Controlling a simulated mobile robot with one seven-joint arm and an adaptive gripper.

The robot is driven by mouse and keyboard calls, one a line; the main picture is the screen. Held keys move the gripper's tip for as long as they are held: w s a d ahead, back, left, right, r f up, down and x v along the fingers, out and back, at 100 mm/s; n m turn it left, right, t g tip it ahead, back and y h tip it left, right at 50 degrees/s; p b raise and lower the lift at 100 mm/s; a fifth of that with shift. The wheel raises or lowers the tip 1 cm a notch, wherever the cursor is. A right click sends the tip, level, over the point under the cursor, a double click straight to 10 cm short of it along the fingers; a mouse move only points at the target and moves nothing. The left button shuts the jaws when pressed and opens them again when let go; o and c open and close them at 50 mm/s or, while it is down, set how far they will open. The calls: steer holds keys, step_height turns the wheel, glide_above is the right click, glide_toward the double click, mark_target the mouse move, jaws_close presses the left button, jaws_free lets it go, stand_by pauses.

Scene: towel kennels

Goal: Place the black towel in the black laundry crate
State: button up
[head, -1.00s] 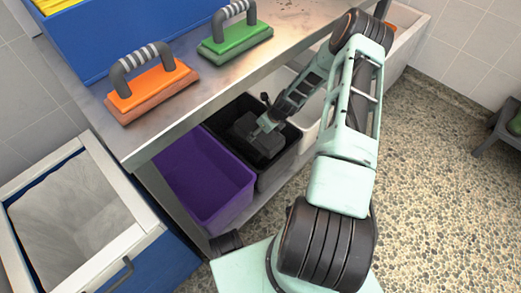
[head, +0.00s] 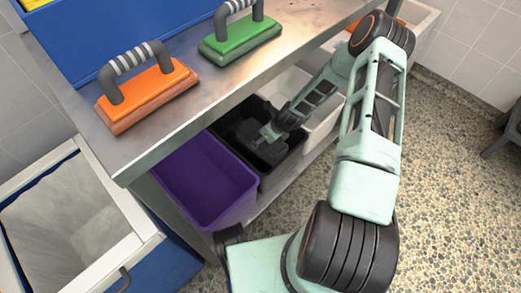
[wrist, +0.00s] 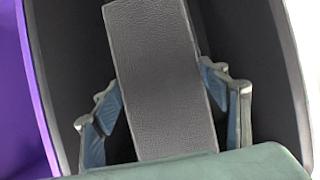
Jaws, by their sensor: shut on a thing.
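The black laundry crate (head: 282,174) stands on the low shelf under the metal table, between a purple and a white crate. My gripper (head: 266,141) reaches down into it. The black towel (head: 255,153), a dark folded block, is between the fingers inside the crate. In the wrist view the towel (wrist: 155,75) lies between both fingers of my gripper (wrist: 163,115), with the dark crate walls (wrist: 268,60) on either side. Whether the towel touches the crate floor cannot be told.
The purple crate (head: 222,200) is directly left and the white crate (head: 322,122) right. The table edge (head: 165,150) overhangs the crates. Orange (head: 150,95) and green (head: 240,40) handled scrubbers lie on top. A blue bin with a white rim (head: 110,262) stands at lower left.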

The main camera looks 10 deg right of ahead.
mark_target(273, 146)
steer(key=shift+f+b, duration=1.05)
steer(key=shift+f, duration=2.15)
steer(key=shift+f, duration=0.1)
steer(key=shift+f, duration=0.35)
steer(key=o, duration=1.7)
steer(key=p+v, duration=0.2)
steer(key=v, duration=0.4)
steer(key=p+v, duration=0.2)
steer(key=v, duration=0.5)
steer(key=shift+w+a+r+p, duration=0.1)
steer(key=shift+w+a+p, duration=0.05)
steer(key=shift+w+p, duration=0.15)
